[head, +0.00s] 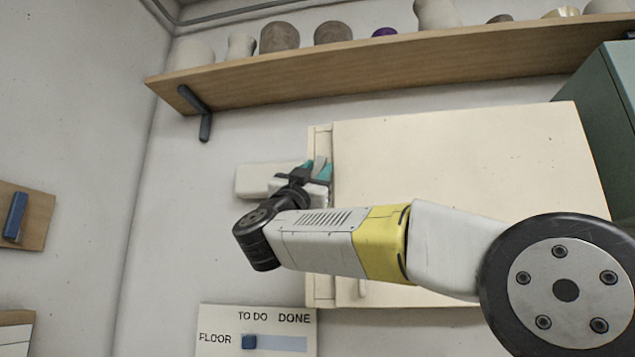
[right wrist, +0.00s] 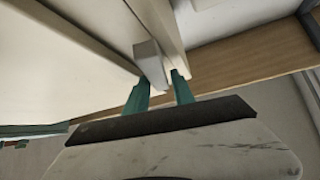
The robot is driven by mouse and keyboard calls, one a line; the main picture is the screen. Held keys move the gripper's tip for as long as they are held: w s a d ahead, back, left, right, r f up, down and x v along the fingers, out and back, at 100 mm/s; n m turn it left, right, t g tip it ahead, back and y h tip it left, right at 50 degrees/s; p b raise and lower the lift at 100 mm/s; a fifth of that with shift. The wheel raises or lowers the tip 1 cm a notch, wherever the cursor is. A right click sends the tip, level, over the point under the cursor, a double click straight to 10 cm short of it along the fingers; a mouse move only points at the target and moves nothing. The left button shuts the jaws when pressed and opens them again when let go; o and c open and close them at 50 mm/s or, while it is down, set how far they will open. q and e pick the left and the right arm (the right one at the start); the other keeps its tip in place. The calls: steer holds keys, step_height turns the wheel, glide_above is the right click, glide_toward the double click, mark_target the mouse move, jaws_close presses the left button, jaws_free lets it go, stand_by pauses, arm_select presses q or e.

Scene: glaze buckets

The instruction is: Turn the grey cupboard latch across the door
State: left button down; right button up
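The cream cupboard door (head: 460,165) fills the middle of the head view, with a narrow frame strip (head: 320,137) along its left edge. The grey latch (head: 319,165) sits near that edge; in the right wrist view (right wrist: 150,64) it shows as a grey block by the gap between two cream panels. My right gripper (head: 318,171) has its teal fingertips on either side of the latch, close against it, with little gap visible. The fingers also show in the right wrist view (right wrist: 161,91). I cannot tell how far the latch is turned. My left gripper is out of view.
A wooden shelf (head: 370,62) with several pots runs above the cupboard. A green cabinet (head: 610,110) stands at the right. A TO DO/DONE board (head: 270,328) with a blue slider (head: 249,342) is below left. A blue-handled wooden panel (head: 38,225) is far left. My right arm hides the lower door.

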steer(key=v, duration=0.7)
steer(key=shift+s+a+f, duration=0.2)
steer(key=shift+s+f, duration=0.05)
steer(key=shift+f, duration=0.05)
steer(key=shift+o, duration=1.4)
steer(key=w+r+n+g+y, duration=0.1)
steer(key=w+d+r+g+y, duration=0.1)
steer(key=y, duration=0.1)
steer(key=w+d+r+n+y, duration=0.1)
steer(key=w+r, duration=0.1)
steer(key=shift+n+g+y, duration=0.3)
steer(key=shift+g, duration=0.1)
